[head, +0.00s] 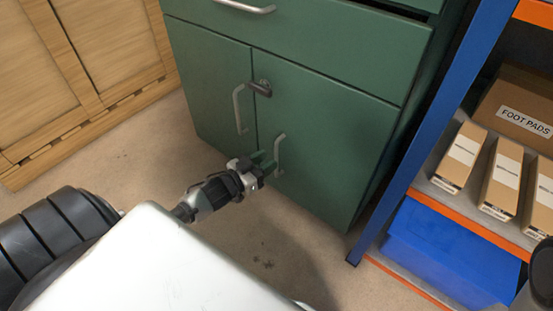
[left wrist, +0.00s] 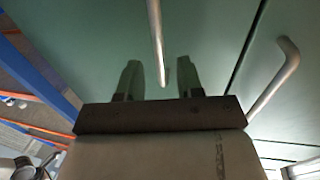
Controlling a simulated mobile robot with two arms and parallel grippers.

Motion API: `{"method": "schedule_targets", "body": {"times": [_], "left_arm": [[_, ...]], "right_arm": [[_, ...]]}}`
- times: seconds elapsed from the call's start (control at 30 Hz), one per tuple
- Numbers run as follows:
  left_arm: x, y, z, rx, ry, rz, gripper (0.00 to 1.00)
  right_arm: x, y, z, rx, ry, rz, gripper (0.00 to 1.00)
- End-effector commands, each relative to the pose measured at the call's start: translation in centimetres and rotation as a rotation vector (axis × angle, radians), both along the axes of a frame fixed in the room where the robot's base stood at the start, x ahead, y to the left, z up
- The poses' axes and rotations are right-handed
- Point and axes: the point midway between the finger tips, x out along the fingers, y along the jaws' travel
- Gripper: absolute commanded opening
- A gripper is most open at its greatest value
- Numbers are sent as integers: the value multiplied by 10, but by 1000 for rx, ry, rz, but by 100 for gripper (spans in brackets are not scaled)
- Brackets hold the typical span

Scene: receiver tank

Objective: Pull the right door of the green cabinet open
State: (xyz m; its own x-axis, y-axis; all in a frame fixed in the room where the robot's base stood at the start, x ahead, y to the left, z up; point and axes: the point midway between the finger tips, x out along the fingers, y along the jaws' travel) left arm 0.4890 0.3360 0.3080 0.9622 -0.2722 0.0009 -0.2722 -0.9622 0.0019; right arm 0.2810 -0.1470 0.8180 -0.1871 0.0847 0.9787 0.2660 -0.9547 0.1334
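The green cabinet (head: 300,42) stands ahead with two lower doors, and both look shut. Its right door (head: 322,135) carries a vertical metal bar handle (head: 279,155) near the middle seam. My left gripper (head: 266,164) is right at this handle. In the left wrist view its two fingers (left wrist: 159,80) are apart, with the right door's handle (left wrist: 155,40) showing between and beyond them. I cannot tell whether they touch it. The left door (head: 210,85) has its own handle (head: 239,108), also in the left wrist view (left wrist: 274,80). My right gripper is not in view.
A blue-posted shelf (head: 432,125) with cartons and a blue bin (head: 450,255) stands close on the right. The floor before the doors is clear.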

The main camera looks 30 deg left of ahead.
Motion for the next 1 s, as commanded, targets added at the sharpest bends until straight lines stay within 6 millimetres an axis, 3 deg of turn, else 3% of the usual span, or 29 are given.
{"method": "schedule_targets", "body": {"times": [0.23, 0.63, 0.87, 1.0], "left_arm": [[34, -9, -2, 0, -2, 0, 37], [40, -12, 0, 1, 2, 1, 37], [40, -12, 0, 1, 2, 1, 1], [40, -12, 0, 1, 2, 1, 0]], "right_arm": [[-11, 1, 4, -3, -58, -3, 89], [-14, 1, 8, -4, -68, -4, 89], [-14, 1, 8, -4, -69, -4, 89], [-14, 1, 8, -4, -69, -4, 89]]}}
